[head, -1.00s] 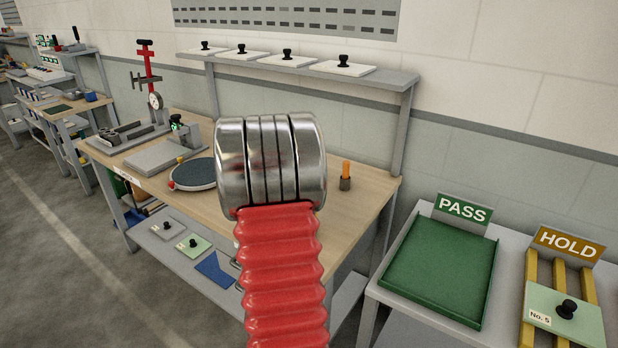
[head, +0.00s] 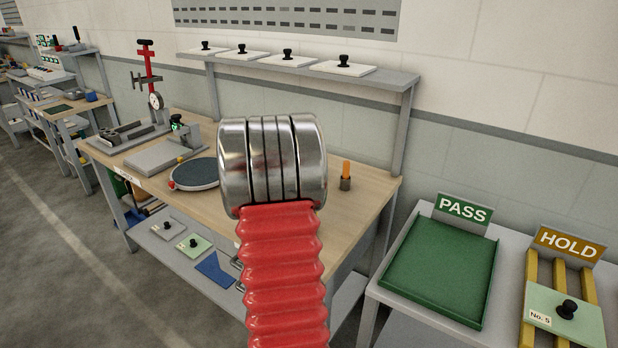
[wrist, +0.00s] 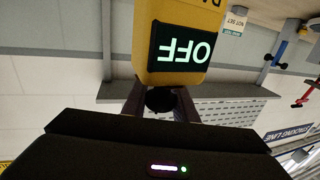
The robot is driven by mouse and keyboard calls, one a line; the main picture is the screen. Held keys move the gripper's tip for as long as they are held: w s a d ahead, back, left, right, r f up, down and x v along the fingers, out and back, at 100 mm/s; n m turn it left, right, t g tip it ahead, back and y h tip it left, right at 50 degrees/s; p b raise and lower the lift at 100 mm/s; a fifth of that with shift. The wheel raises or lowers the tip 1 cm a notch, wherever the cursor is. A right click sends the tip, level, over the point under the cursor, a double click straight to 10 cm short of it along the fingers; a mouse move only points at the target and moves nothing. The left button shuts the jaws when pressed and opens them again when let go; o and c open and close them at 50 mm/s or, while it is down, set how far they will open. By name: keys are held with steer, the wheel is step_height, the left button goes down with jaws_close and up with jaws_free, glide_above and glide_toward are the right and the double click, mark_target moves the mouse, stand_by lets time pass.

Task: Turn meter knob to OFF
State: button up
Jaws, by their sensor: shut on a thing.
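In the wrist view, which is upside down, a yellow meter (wrist: 170,75) fills the upper middle. Its black display (wrist: 185,47) reads OFF in pale lit letters. A round dark knob (wrist: 158,100) shows just below the display in the picture. My gripper (wrist: 160,104) is shut on this knob, with one finger on each side of it. The top of the meter is cut off by the picture edge. In the head view my arm hides the gripper, and I cannot make out the meter or knob there.
In the head view a wooden workbench (head: 120,165) carries a red-handled gauge stand (head: 150,85) and a dark round plate (head: 195,175). A shelf (head: 390,78) with several white plates runs behind. A green PASS tray (head: 440,265) and a HOLD rack (head: 531,285) stand at right.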

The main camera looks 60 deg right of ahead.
steer(key=shift+s+m+g, duration=0.1)
steer(key=shift+m+g, duration=0.4)
steer(key=shift+g, duration=0.2)
steer(key=shift+s+a+m+g+y, duration=0.1)
steer(key=shift+s+m+g+y, duration=0.25)
steer(key=shift+m+g, duration=0.95)
steer(key=shift+s+a+m+g+y, duration=0.1)
steer(key=shift+s+m+g+y, duration=0.45)
steer(key=shift+g, duration=1.2)
steer(key=shift+s+a+m+g+y, duration=0.1)
steer(key=shift+m+g+y, duration=0.1)
steer(key=shift+m+g, duration=1.15)
steer(key=o, duration=1.1)
steer(key=v, duration=1.3)
steer(key=shift+w+a+f, duration=0.1)
steer(key=shift+w+a, duration=0.15)
steer(key=shift+w, duration=0.1)
